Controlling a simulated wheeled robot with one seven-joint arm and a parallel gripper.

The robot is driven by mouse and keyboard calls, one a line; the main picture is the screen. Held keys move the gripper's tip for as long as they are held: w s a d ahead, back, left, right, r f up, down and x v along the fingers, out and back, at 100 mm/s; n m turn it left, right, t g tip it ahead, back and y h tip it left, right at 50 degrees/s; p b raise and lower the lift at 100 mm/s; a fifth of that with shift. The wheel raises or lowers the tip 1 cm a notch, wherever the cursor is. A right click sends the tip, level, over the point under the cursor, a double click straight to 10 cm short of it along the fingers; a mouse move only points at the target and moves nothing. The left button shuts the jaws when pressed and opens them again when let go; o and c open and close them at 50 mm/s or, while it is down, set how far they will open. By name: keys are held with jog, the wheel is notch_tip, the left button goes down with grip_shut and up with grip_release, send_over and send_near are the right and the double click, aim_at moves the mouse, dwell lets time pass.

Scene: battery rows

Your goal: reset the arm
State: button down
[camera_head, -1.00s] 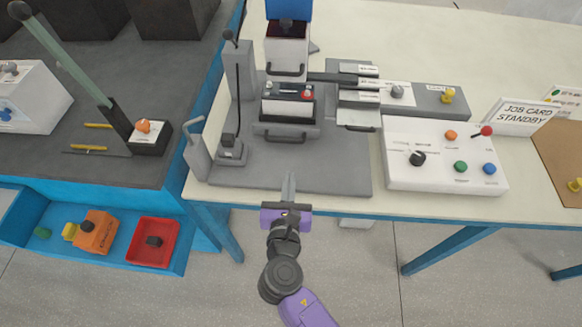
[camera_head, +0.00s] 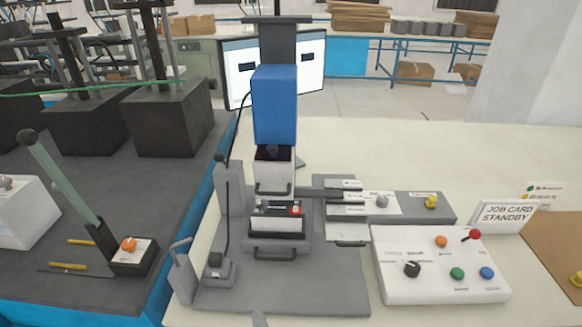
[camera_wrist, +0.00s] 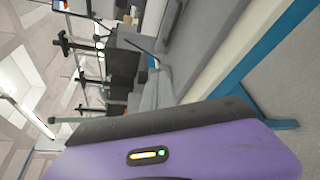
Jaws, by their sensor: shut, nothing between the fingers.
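The fingers look closed together, with nothing held. The rest of my arm is out of the head view. In the wrist view, a purple housing of mine with a small lit indicator fills the bottom, and the room appears turned sideways.
A blue-topped press (camera_head: 274,105) stands on the station. A white control box (camera_head: 440,265) with several knobs is to its right, near a job card sign (camera_head: 505,216). A lever (camera_head: 65,190) rises on the dark left bench.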

jog(key=s+d+r+m+h, duration=0.1)
jog(key=s+d+r+m, duration=0.2)
jog(key=s+d+m, duration=0.5)
jog(key=s+d+r+m+h, duration=0.2)
jog(key=s+d+r+m, duration=0.1)
jog(key=s+d+m, duration=0.6)
jog(key=s+d+r+m+h, duration=0.1)
jog(key=s+d+r+m, duration=0.3)
jog(key=s+d+m, duration=0.5)
jog(key=s, duration=0.3)
jog(key=shift+s+d+m+h, duration=0.2)
jog(key=shift+m+h, duration=0.1)
jog(key=shift+m, duration=0.1)
